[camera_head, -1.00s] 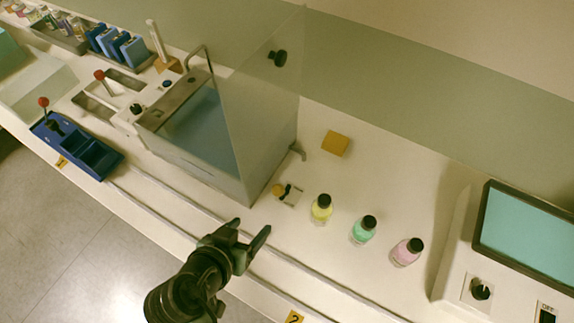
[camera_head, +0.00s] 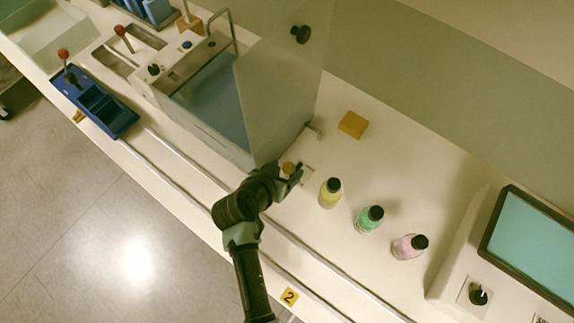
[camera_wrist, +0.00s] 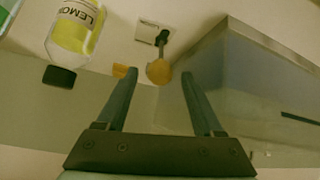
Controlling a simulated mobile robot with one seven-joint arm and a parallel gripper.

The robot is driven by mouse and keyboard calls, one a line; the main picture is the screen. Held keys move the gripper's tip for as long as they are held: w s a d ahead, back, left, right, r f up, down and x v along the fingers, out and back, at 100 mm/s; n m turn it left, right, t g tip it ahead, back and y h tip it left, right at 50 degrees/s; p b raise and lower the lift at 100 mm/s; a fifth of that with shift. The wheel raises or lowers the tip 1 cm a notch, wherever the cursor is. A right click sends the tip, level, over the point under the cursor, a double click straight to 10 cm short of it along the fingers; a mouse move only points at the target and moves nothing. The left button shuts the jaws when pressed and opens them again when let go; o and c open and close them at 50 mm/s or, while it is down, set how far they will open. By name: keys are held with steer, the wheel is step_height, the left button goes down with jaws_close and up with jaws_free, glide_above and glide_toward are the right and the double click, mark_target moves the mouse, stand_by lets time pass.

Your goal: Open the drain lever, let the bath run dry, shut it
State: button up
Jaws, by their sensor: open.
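The drain lever (camera_head: 288,167) stands on a small pale plate beside the right wall of the bath (camera_head: 200,128). In the wrist view its round orange knob (camera_wrist: 159,72) shows on a dark stem, tilted away from the black pivot. My gripper (camera_head: 284,174) is at the lever. In the wrist view my gripper (camera_wrist: 159,82) is open, with one finger on each side of the knob and gaps seen on both sides. The bath shows bluish water inside; its exact level is hard to tell. The gripper partly hides the lever in the head view.
Yellow (camera_head: 330,193), green (camera_head: 369,219) and pink (camera_head: 409,246) bottles stand right of the lever; the yellow one is close. An orange block (camera_head: 353,124) lies behind. A clear panel (camera_head: 280,80) rises at the bath.

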steer(key=shift+x, duration=0.95)
jaws_close()
steer(key=shift+a, duration=0.1)
stand_by(0.7)
